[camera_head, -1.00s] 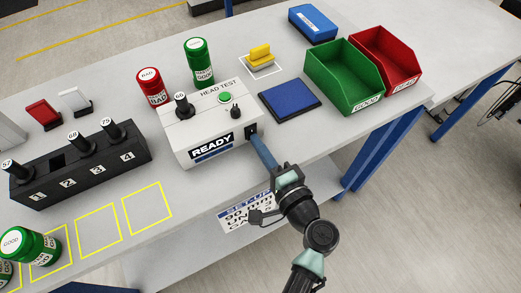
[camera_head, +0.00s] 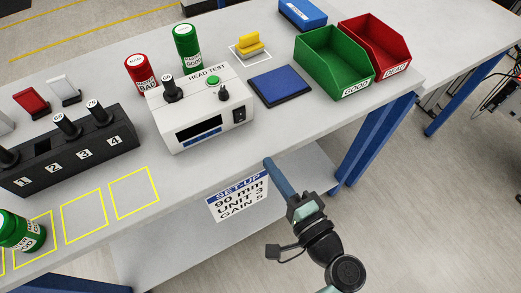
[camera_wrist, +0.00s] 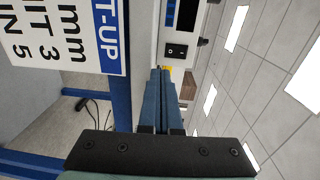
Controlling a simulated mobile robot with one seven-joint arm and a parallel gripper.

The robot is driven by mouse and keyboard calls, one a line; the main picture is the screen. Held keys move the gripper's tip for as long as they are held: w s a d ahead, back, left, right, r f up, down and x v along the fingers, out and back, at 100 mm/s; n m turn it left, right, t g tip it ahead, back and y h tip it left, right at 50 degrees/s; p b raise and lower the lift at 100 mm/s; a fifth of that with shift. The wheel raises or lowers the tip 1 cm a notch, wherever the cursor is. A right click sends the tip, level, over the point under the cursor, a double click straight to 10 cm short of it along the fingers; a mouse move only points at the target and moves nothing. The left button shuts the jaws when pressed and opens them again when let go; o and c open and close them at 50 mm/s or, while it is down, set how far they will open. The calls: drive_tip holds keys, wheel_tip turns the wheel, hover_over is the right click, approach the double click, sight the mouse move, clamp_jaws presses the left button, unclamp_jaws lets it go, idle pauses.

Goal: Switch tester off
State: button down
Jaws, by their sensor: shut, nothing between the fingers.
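The head tester (camera_head: 200,110) is a white box on the bench, with a green button (camera_head: 213,80), a black knob (camera_head: 223,93) and a dark, blank display (camera_head: 198,130). A black rocker switch (camera_head: 239,115) sits on its right end and also shows in the wrist view (camera_wrist: 177,51). A black-handled probe (camera_head: 168,86) stands in the tester's top. My gripper (camera_head: 269,162) is shut and empty, with its blue fingers together. It is in front of the bench edge, below and apart from the switch. The wrist view shows the closed fingers (camera_wrist: 160,75) pointing towards the tester.
A set-up sign (camera_head: 237,196) hangs at the bench front. A blue pad (camera_head: 280,85), green bin (camera_head: 333,62) and red bin (camera_head: 376,45) stand right of the tester. A black probe rack (camera_head: 70,160) is at left. The floor at right front is clear.

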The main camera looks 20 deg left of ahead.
drive_tip(key=shift+v, duration=1.75)
drive_tip(key=shift+f, duration=0.15)
drive_tip(key=w+d+r+n+t+h+p, duration=0.15)
drive_tip(key=w+r, duration=0.25)
drive_tip(key=r, duration=0.7)
drive_tip(key=w+d+r+n+t+h+p, duration=0.1)
drive_tip(key=w+r+n+t+h+p, duration=0.3)
drive_tip(key=r, duration=0.7)
drive_tip(key=w+d+r+n+t+h+p, duration=0.15)
drive_tip(key=w+r, duration=0.35)
drive_tip(key=r, duration=0.7)
drive_tip(key=s+d+r+t+h+p, duration=0.1)
drive_tip(key=s+r+t+h, duration=0.2)
drive_tip(key=r, duration=1.2)
drive_tip(key=s+d+r+t+h+p, duration=0.1)
drive_tip(key=s+r+t+h, duration=0.2)
drive_tip(key=s+r+t, duration=0.3)
drive_tip(key=s+r, duration=0.4)
drive_tip(key=r, duration=0.4)
drive_tip(key=shift+s+d+r+n+t+h+p, duration=0.2)
drive_tip(key=shift+d+r+n+t+h+p, duration=0.1)
drive_tip(key=shift+d+r+h+p, duration=0.1)
